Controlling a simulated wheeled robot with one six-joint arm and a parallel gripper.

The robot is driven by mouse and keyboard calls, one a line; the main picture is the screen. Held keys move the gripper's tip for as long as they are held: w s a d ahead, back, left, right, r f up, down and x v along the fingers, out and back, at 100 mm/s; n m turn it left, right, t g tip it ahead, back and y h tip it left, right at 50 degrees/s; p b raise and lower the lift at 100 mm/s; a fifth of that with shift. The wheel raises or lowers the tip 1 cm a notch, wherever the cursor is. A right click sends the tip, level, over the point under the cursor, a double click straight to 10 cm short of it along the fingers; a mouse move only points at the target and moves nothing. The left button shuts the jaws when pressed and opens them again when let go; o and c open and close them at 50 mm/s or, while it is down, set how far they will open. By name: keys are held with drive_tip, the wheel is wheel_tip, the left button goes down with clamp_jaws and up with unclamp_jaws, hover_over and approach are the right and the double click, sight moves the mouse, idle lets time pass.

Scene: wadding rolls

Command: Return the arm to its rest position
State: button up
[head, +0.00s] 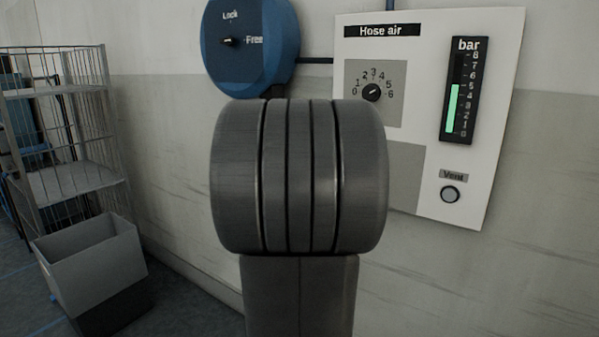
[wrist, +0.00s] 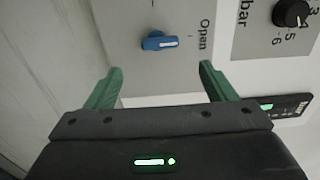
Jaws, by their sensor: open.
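My gripper (wrist: 158,88) shows in the wrist view with its two green fingers apart and nothing between them. Beyond the fingers is a white panel with a blue lever (wrist: 160,42) near the word "Open"; a gap shows between lever and fingers. In the head view my grey arm link fills the middle and hides part of the panel (head: 478,190); the gripper itself is not seen there. The "Hose air" panel has a black knob (head: 372,92) pointing between 3 and 5, a green bar gauge (head: 455,108) lit to about 5, and a round Vent button (head: 450,194).
A blue round reel (head: 222,75) marked "Lock" and "Free" hangs on the wall left of the panel. A wire shelf cart (head: 70,150) and a grey bin (head: 92,262) stand at the left. The wall right of and below the panel is bare.

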drive_tip(key=w+d+n+p, duration=0.4)
drive_tip(key=w+n+p, duration=0.4)
drive_tip(key=n+p, duration=0.9)
drive_tip(key=p, duration=0.4)
drive_tip(key=shift+w+d+n, duration=0.25)
drive_tip(key=shift+d+n, duration=0.15)
idle(0.5)
drive_tip(key=shift+f, duration=0.2)
idle(0.4)
